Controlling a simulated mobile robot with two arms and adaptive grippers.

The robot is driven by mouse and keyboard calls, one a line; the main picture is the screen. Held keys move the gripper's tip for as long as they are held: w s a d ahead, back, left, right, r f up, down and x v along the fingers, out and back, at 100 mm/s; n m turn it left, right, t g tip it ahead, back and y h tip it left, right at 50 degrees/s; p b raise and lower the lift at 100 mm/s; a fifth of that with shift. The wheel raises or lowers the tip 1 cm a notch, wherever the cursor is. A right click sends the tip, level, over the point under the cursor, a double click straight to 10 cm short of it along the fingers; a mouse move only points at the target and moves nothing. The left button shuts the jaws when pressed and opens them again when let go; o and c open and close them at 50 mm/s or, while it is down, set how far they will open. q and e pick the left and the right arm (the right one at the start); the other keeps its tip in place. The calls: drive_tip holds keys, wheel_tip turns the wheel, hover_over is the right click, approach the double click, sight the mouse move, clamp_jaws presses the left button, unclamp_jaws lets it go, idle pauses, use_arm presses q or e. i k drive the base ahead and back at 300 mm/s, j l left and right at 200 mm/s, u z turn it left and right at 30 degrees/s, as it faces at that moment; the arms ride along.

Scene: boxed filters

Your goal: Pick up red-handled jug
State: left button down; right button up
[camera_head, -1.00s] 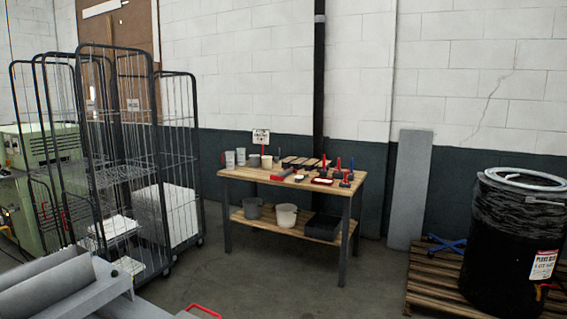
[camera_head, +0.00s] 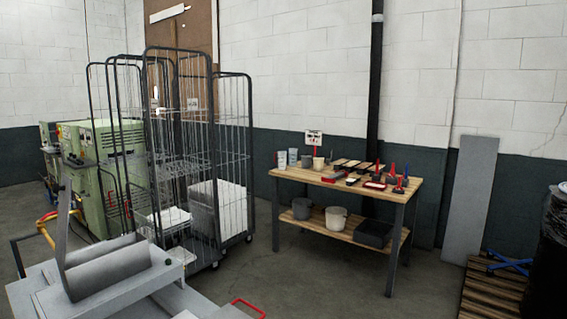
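I cannot clearly make out a red-handled jug. A red loop handle (camera_head: 248,308) shows at the bottom edge of the head view, beside a pale grey surface. What it belongs to is cut off by the frame. Light cups (camera_head: 318,164) stand at the back left of the wooden workbench (camera_head: 345,186), with red and blue upright items (camera_head: 399,183) at its right end. Neither of my grippers is in view.
Wire roll cages (camera_head: 240,150) stand left of the workbench. A grey machine with a roller (camera_head: 110,265) fills the lower left, with a green machine (camera_head: 100,180) behind it. A wooden pallet (camera_head: 490,292) and a black bin (camera_head: 548,255) are at right. Floor before the bench is clear.

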sight(282, 155)
drive_tip(key=i+l+z, duration=0.8)
drive_tip(key=i+l, duration=0.15)
drive_tip(key=i, duration=0.15)
drive_tip(key=i+l+u, duration=0.15)
drive_tip(key=i, duration=0.35)
drive_tip(key=i+l+u, duration=0.2)
drive_tip(key=i, duration=0.35)
drive_tip(key=i+l+u, duration=0.15)
drive_tip(key=i, duration=0.35)
drive_tip(key=i+j+u, duration=0.2)
drive_tip(key=i+u, duration=1.1)
drive_tip(key=i+z, duration=0.3)
drive_tip(key=i, duration=0.65)
drive_tip(key=i+j+z, duration=0.1)
drive_tip(key=i+z, duration=0.2)
drive_tip(key=i, duration=0.65)
